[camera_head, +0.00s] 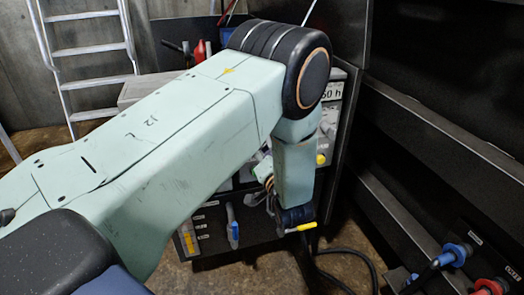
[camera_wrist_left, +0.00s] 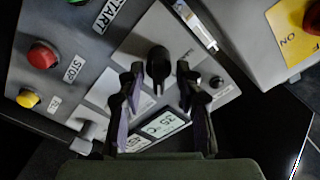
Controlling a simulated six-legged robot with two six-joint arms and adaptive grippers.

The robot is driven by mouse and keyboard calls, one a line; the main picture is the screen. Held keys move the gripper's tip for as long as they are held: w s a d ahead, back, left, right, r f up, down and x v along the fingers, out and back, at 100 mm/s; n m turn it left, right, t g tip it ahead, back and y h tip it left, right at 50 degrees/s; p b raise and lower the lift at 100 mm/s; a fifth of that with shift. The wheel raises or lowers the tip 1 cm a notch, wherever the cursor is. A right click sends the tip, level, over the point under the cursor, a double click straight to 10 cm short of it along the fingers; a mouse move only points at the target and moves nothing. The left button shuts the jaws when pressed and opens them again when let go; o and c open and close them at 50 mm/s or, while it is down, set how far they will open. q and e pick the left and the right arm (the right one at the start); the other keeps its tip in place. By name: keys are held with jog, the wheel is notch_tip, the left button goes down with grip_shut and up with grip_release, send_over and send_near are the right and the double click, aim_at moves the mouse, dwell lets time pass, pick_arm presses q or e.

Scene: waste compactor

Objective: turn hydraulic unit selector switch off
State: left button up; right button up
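A black selector knob (camera_wrist_left: 158,64) stands on a light plate of the control panel (camera_wrist_left: 105,45) in the left wrist view. My left gripper (camera_wrist_left: 159,82) is open, with one finger on each side of the knob. Its fingertips are close to the knob, with a visible gap on both sides; I cannot tell the depth. In the head view my left arm reaches over the hydraulic unit (camera_head: 213,232) and hides most of its panel and the knob. My right gripper is in neither view.
A red stop button (camera_wrist_left: 42,55) and a yellow button (camera_wrist_left: 28,98) lie left of the knob, and a small display (camera_wrist_left: 163,124) lies below it. A yellow plate with a red button (camera_wrist_left: 290,25) is at upper right. A ladder (camera_head: 92,50) stands at back left.

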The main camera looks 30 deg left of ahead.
pick_arm(q)
grip_shut()
dwell(0.6)
jog(key=shift+w+d+n+p, duration=0.1)
jog(key=shift+n+p, duration=2.05)
jog(key=shift+n, duration=2.15)
grip_release()
